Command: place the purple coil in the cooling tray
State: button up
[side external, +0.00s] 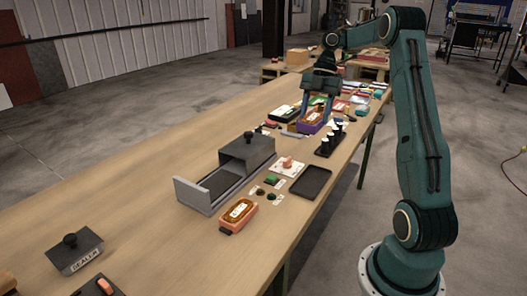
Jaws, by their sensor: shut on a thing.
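A purple block-like thing (308,126) with an orange-brown labelled top lies toward the middle of the long wooden table; I take it to be the purple coil. My gripper (315,109) points down over it, its fingers shut on it. Whether it touches the table or is lifted slightly is too small to tell. A dark, shallow, empty tray (311,183) lies nearer the camera, by the table's right edge; it may be the cooling tray, but I see no readable label on it.
A grey box (247,149) with its drawer (188,195) pulled out stands left of the dark tray. A black rack with white-topped pegs (330,141) stands between coil and tray.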

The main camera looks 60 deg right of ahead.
jog(key=shift+s+d+r, duration=0.2)
jog(key=shift+s+d, duration=0.05)
jog(key=shift+s, duration=0.5)
jog(key=shift+w+f, duration=0.1)
jog(key=shift+f, duration=0.15)
jog(key=shift+a+f, duration=0.1)
jog(key=shift+f, duration=7.55)
jog(key=shift+f, duration=0.1)
jog(key=shift+f, duration=2)
jog(key=shift+f, duration=0.15)
